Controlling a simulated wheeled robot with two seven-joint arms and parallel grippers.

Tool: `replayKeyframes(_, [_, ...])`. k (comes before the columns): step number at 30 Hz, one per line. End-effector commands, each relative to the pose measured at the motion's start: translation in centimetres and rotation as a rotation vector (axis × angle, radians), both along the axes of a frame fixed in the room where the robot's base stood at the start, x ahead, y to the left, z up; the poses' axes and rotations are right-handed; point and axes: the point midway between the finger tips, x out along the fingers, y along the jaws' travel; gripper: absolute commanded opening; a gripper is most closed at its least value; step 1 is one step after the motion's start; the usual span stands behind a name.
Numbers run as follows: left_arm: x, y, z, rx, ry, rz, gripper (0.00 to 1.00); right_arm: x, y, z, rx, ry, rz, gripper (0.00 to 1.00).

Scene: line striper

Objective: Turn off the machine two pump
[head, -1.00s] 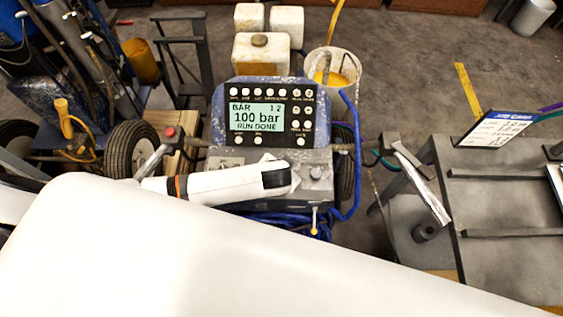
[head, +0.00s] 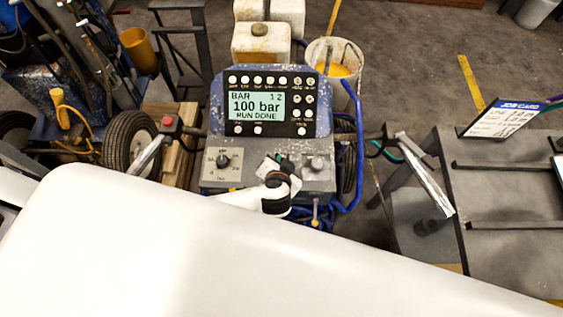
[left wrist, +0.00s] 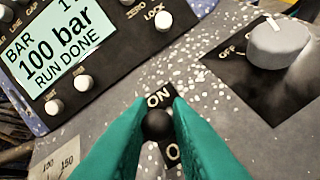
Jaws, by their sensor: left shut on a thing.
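The striping machine's grey and blue console (head: 210,182) stands in the middle of the head view. Its display (head: 257,107) reads "BAR", "100 bar" and "RUN DONE", and also shows in the left wrist view (left wrist: 50,45). An "ON" label is above the ball and a partly hidden label starting with "O" is below. The lever's position is unclear. My right gripper is out of view.
A grey rotary knob (left wrist: 278,42) with an "OFF" mark is right of the switch. A red button (head: 167,121) is on the left handlebar. A grey bench (head: 500,200) with a job card (head: 505,118) stands at right.

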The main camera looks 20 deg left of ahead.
Motion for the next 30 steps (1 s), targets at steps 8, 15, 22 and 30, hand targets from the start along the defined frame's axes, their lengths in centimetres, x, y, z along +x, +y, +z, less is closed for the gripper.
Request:
replayKeyframes(8, [-0.1, 0.0, -0.2, 0.002, 0.004, -0.001, 0.39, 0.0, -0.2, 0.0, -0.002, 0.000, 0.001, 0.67])
replayKeyframes(15, [-0.2, 0.0, 0.0, 0.000, 0.002, 0.000, 0.39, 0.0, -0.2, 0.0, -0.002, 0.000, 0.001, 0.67])
replayKeyframes(22, [-2.4, -0.5, 1.8, -0.003, 0.004, -0.001, 0.39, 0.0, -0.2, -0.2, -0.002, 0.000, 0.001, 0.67])
replayKeyframes(30, [-6.6, -1.5, 5.6, -0.003, 0.005, 0.000, 0.39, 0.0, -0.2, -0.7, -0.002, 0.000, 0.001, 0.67])
